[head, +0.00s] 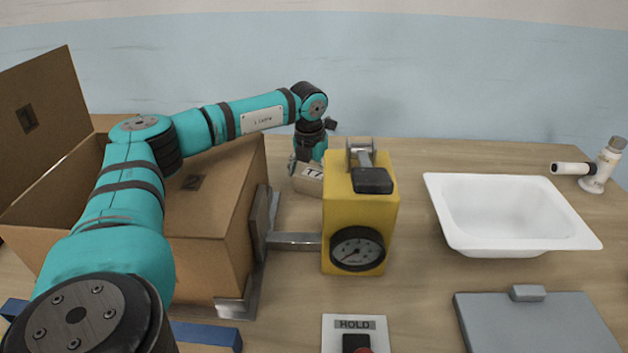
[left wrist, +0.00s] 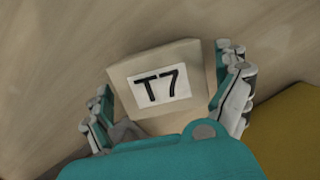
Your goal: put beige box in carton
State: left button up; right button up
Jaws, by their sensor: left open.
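The beige box (head: 310,180) stands on the table behind and left of the yellow gauge block, partly hidden by it in the head view. In the left wrist view the beige box (left wrist: 160,62) shows a white label reading T7. My left gripper (head: 308,168) is over it, pointing down. In the left wrist view my left gripper (left wrist: 172,98) is open, with one finger on each side of the box; whether they touch it I cannot tell. The open brown carton (head: 205,255) stands at the left with flaps spread, partly hidden by my left arm.
The yellow block (head: 340,210) with a gauge stands close beside the box, linked to a metal clamp (head: 292,241) against the carton. A white basin (head: 510,243), a grey plate (head: 535,325), a white fitting (head: 598,170) and a HOLD panel (head: 353,325) occupy the right and front.

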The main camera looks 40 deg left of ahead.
pick_arm(q)
jog(key=shift+f, duration=0.3)
jog(key=c, duration=1.2)
jog(key=shift+r, duration=0.2)
jog(key=shift+c, duration=0.8)
